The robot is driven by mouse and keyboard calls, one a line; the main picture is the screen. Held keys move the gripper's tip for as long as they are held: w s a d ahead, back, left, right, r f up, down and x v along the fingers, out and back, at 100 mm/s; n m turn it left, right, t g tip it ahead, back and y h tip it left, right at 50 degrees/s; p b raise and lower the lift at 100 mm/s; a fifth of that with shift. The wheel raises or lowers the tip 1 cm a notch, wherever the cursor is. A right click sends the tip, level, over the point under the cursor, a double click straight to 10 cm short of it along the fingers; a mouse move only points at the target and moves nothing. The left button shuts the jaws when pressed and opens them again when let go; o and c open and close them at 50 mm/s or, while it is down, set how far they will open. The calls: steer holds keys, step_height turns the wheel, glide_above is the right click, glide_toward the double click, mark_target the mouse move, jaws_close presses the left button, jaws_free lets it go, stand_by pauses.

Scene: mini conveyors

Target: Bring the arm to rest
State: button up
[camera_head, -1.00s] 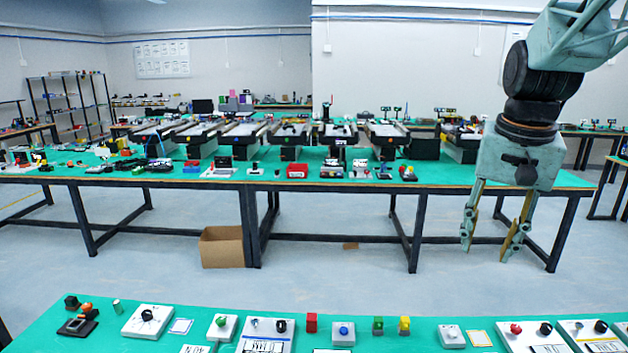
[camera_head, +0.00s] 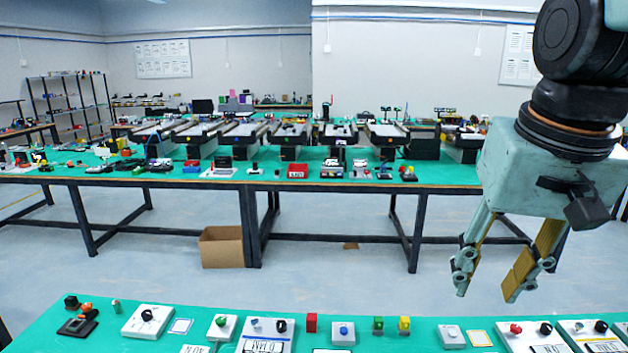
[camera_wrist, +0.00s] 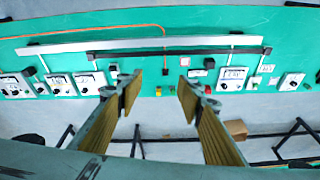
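My gripper (camera_head: 488,284) hangs at the right of the head view, pointing down, with its two fingers apart and nothing between them. It is in the air above the right part of the near green table (camera_head: 420,331). In the wrist view, my gripper (camera_wrist: 157,88) shows both fingers spread, with a clear gap and no object held. The green table top (camera_wrist: 285,28) with devices lies beyond the fingertips in that view.
The near table carries button boxes, such as one with a blue button (camera_head: 343,333), a red block (camera_head: 311,322) and a yellow button (camera_head: 404,325). A far table (camera_head: 447,174) bears several mini conveyors (camera_head: 290,133). A cardboard box (camera_head: 221,247) stands on the floor between the tables.

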steer(key=s+a+f+n, duration=0.2)
steer(key=s+a, duration=0.2)
steer(key=s, duration=0.9)
steer(key=shift+s+a+n+t, duration=0.2)
steer(key=shift+s+n+t, duration=0.15)
steer(key=shift+n+t, duration=0.05)
steer(key=shift+f, duration=0.1)
